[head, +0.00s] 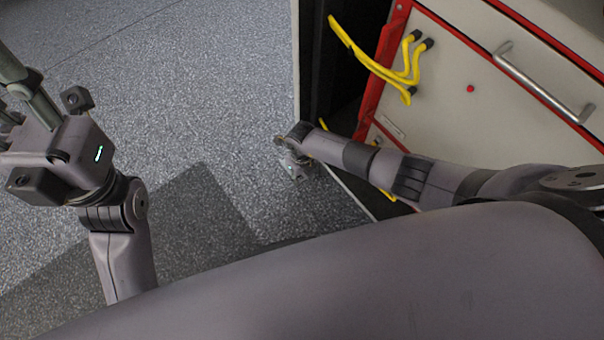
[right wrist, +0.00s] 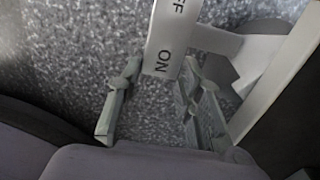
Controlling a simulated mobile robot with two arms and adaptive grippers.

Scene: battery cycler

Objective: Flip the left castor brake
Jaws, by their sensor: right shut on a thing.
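The castor brake (right wrist: 172,40) is a pale lever marked "OFF" and "ON" in the right wrist view, beside a white bracket (right wrist: 262,65). My right gripper (right wrist: 158,76) is shut on the brake's "ON" end, with one finger at each side. In the head view my right gripper (head: 288,166) is small and low beside the cabinet's lower corner, and the brake cannot be made out there. My left gripper (head: 22,95) is at the left edge, far from the brake. Its fingers are partly cut off, so its opening cannot be judged.
A white cabinet (head: 450,85) with red edges, a metal handle (head: 545,82) and yellow cables (head: 375,65) stands at the upper right. The speckled grey floor (head: 210,80) is clear between my arms.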

